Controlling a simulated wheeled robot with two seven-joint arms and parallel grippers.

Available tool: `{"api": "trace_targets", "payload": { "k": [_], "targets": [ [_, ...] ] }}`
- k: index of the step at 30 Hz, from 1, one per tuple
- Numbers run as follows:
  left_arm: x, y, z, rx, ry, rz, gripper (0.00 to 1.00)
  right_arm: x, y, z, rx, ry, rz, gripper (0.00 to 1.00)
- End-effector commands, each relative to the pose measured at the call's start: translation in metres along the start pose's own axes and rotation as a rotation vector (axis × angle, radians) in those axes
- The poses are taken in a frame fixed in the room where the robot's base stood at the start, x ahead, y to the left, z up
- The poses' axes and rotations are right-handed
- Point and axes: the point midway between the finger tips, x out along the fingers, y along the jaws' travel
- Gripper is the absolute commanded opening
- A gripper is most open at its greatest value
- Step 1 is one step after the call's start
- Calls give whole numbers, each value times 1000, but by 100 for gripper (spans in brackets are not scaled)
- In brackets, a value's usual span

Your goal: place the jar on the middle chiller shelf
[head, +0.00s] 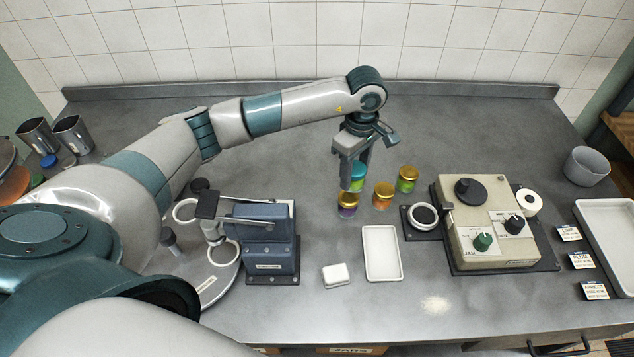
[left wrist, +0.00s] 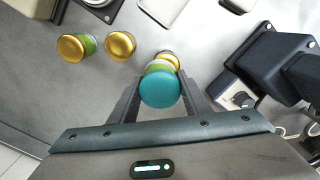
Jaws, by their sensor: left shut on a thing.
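My left gripper (head: 352,160) points down over the middle of the counter, shut on a jar with a teal lid and green contents (head: 357,177). In the left wrist view the teal lid (left wrist: 160,89) lies between the fingers (left wrist: 158,84). I cannot tell whether the held jar touches the counter. A gold-lidded jar with purple contents (head: 347,204) is right beside or beneath it and shows partly behind it in the left wrist view (left wrist: 170,59). The chiller shelf is not in view. My right gripper is not in view.
Gold-lidded jars, orange (head: 383,195) and green (head: 407,179), stand right of the gripper. A white tray (head: 382,253), a blue-grey device (head: 268,240) and a beige machine with knobs (head: 486,226) are nearby. The counter behind the jars is clear.

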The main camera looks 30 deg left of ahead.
Motion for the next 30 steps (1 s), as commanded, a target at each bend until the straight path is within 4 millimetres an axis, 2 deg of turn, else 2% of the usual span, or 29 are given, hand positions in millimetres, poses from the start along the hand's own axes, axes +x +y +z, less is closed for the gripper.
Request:
{"api": "trace_targets", "payload": {
  "k": [9, 15, 20, 30],
  "targets": [
    [37, -15, -58, -4, 1, -2, 16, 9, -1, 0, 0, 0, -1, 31],
    [54, -22, -86, -2, 1, 0, 16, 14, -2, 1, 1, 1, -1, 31],
    [58, -23, -94, -1, 1, 1, 16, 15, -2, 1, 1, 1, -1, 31],
    [59, -23, -94, 0, 0, 1, 16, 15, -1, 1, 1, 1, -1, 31]
  ]
}}
